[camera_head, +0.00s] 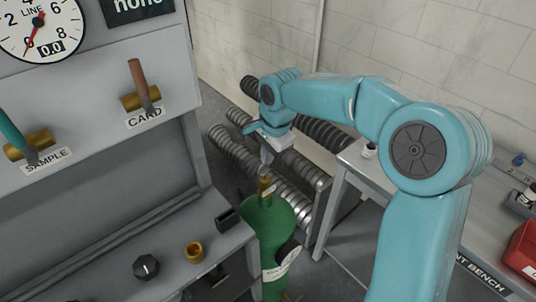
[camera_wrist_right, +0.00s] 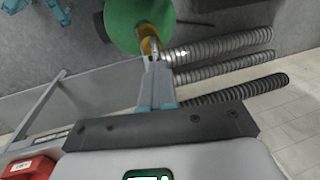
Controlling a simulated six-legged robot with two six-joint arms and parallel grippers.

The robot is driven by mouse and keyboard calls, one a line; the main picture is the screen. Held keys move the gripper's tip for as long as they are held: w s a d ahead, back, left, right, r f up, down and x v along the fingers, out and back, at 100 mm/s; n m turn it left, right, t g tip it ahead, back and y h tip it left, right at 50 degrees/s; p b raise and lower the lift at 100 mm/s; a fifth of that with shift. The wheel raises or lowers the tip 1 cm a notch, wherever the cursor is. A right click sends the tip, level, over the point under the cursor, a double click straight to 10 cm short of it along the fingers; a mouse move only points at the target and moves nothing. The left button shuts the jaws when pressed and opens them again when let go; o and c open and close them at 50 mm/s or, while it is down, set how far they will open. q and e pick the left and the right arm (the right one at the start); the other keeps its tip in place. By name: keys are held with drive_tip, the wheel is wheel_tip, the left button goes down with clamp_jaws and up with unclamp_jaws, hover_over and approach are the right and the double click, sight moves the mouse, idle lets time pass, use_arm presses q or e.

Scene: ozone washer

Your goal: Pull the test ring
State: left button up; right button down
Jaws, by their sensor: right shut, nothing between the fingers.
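My right gripper (camera_head: 266,166) reaches down from the right, just above the brass fitting (camera_head: 265,186) on top of a green cylinder (camera_head: 268,235). Its fingers are shut with nothing between them. In the right wrist view the shut fingertips (camera_wrist_right: 156,68) are close to the brass fitting (camera_wrist_right: 149,42) on the green cylinder (camera_wrist_right: 125,20); I cannot tell if they touch. No part is labelled as the test ring. A round brass piece (camera_head: 194,252) sits on the grey cabinet's lower ledge, left of the cylinder.
The grey cabinet (camera_head: 180,90) carries the SAMPLE lever (camera_head: 13,135), the CARD lever (camera_head: 138,82) and a black knob (camera_head: 146,267). Ribbed metal hoses (camera_head: 240,155) lie behind the cylinder. A bench (camera_head: 338,185) with a red box (camera_head: 525,250) stands at right.

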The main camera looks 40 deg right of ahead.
drive_tip(key=shift+s+f, duration=0.15)
drive_tip(key=shift+f, duration=0.2)
idle(0.5)
drive_tip(key=c, duration=1.2)
unclamp_jaws()
drive_tip(key=shift+c, duration=0.2)
drive_tip(key=shift+w+d, duration=0.1)
drive_tip(key=shift+w, duration=0.2)
drive_tip(key=v, duration=1.6)
drive_tip(key=shift+w+r, duration=0.15)
drive_tip(key=shift+r, duration=0.05)
